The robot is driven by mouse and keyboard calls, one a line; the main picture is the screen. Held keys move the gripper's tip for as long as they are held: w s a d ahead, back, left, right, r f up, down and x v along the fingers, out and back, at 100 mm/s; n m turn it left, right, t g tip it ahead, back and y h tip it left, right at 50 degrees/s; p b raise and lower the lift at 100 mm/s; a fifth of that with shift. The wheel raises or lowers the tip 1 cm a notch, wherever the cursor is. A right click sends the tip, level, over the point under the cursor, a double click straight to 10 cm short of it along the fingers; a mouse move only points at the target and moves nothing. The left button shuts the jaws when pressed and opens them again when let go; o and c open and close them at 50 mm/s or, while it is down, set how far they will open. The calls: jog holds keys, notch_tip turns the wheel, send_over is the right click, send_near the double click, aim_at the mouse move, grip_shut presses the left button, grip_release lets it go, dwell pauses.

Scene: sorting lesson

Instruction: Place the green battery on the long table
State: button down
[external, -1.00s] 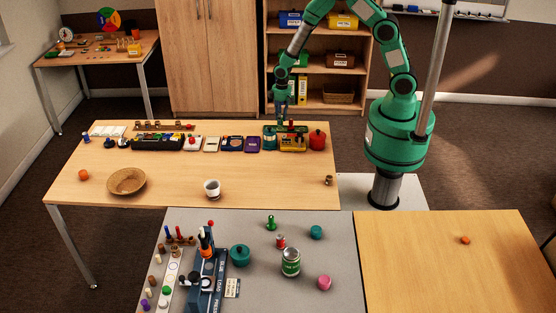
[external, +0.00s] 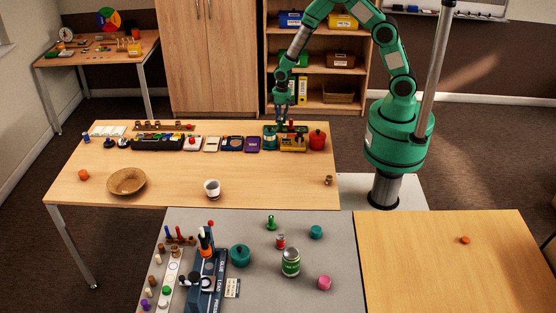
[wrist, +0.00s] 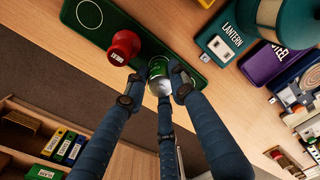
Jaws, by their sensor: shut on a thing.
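The green battery (wrist: 157,67) is a small green cylinder with a pale silver end, held between the fingers of my gripper (wrist: 159,84) in the wrist view. My gripper is shut on it. The battery is beside a red knob-shaped piece and in front of a green tray (wrist: 186,62); I cannot tell whether it touches the tray. In the external view my gripper (external: 283,117) is at the far edge of the long wooden table (external: 230,180), above the row of items. The battery is too small to make out there.
The red piece (wrist: 124,46) is close to my fingers. A teal lantern (external: 270,138), a yellow box (external: 292,144) and a red pot (external: 317,139) crowd this end. A wicker bowl (external: 127,182) and white cup (external: 212,188) stand nearer the front. Bare tabletop lies between them and the row.

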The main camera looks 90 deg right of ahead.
jog(key=shift+f, duration=0.3)
jog(key=c, duration=1.4)
grip_release()
jog(key=shift+o, duration=0.2)
jog(key=shift+r, duration=0.15)
notch_tip(320, 180, up, 12)
jog(key=shift+s, duration=0.25)
